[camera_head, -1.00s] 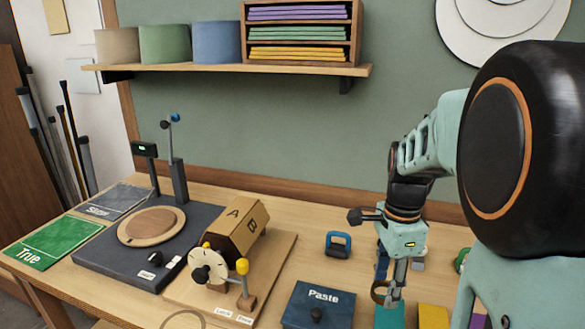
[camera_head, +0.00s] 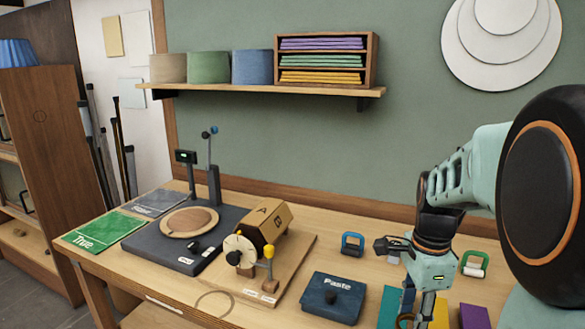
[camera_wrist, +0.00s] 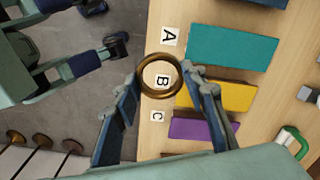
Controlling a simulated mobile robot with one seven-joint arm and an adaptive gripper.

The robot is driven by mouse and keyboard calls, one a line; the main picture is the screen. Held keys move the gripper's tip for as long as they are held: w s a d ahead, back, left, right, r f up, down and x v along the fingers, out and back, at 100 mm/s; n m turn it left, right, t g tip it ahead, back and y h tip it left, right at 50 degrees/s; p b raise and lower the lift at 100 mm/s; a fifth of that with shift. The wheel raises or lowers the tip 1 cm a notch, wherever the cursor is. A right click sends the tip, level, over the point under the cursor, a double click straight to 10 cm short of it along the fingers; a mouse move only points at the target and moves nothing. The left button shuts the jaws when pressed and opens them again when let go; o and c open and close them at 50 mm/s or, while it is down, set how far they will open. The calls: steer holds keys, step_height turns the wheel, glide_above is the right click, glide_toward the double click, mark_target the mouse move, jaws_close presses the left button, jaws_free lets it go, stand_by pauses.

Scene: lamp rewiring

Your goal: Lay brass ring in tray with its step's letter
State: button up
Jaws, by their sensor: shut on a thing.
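My gripper (camera_wrist: 158,76) is shut on the brass ring (camera_wrist: 157,96), its blue fingers on either side of it. The ring is above the table's front edge, over the B label (camera_wrist: 162,82) in the wrist view. A teal tray (camera_wrist: 232,45) is by the A label (camera_wrist: 168,36), a yellow tray (camera_wrist: 232,96) by B, and a purple tray (camera_wrist: 203,129) by the C label (camera_wrist: 157,116). In the head view my gripper (camera_head: 416,318) is low, in front of the teal tray (camera_head: 388,308) and yellow tray (camera_head: 439,314).
A dark blue Paste box (camera_head: 333,297) stands left of the trays. Blue (camera_head: 352,243) and green (camera_head: 474,263) handled items stand behind the trays.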

steer(key=shift+s+a+r+n+p, duration=0.15)
steer(key=shift+a+n+p, duration=0.1)
steer(key=shift+n+p, duration=0.2)
steer(key=w+a+f+n+p, duration=0.2)
steer(key=a+n+p, duration=0.1)
steer(key=n, duration=0.5)
steer(key=w+a+f+n+p, duration=0.2)
steer(key=a+n, duration=0.4)
steer(key=n, duration=0.3)
steer(key=shift+a+f+p, duration=0.3)
steer(key=shift+f+p, duration=0.15)
steer(key=shift+p, duration=0.6)
steer(key=shift+w+d, duration=0.1)
steer(key=shift+d, duration=0.05)
